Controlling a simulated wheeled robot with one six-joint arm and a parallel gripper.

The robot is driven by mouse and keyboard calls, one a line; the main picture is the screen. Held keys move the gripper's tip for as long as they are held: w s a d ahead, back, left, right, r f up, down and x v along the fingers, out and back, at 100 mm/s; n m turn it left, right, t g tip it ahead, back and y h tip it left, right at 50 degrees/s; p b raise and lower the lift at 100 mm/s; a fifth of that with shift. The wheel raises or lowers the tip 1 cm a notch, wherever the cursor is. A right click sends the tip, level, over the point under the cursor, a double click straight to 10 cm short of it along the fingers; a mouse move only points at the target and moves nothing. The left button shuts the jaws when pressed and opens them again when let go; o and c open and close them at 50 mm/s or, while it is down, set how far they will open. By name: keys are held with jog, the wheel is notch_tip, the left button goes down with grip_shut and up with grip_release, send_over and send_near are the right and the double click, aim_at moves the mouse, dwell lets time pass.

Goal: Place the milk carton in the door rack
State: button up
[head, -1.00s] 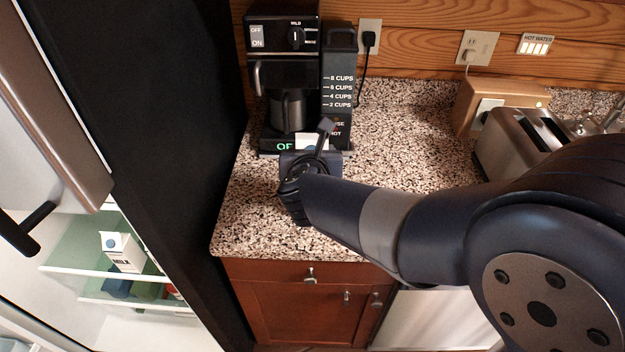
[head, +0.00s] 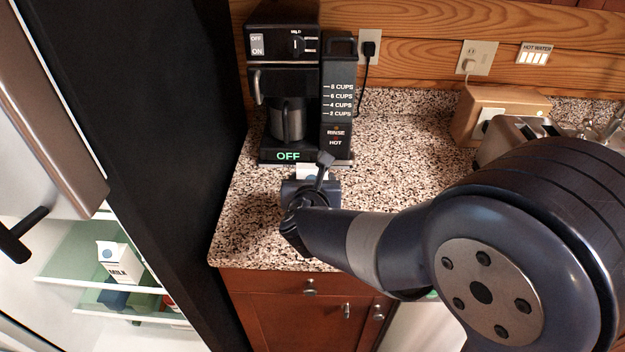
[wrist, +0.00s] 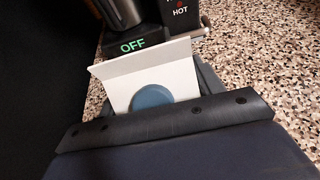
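My gripper (head: 312,188) is over the counter in front of the coffee maker, shut on a white milk carton (head: 308,171). Mostly the carton's top shows in the head view; my gripper hides the rest. In the wrist view, the carton's pale gabled top with a round blue cap (wrist: 152,97) stands just beyond the dark gripper body (wrist: 160,120). A second carton, marked MILK (head: 118,264), stands on a shelf inside the open fridge at the left. I cannot make out the door rack.
The coffee maker (head: 285,75) stands at the back of the speckled counter (head: 405,150). A toaster (head: 505,140) and wooden box (head: 490,110) are at the right. The tall black fridge side (head: 150,110) separates the counter from the fridge's glass shelves (head: 70,275).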

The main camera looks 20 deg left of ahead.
jog(key=o, duration=0.3)
jog(key=shift+o, duration=0.2)
jog(key=shift+r, duration=0.1)
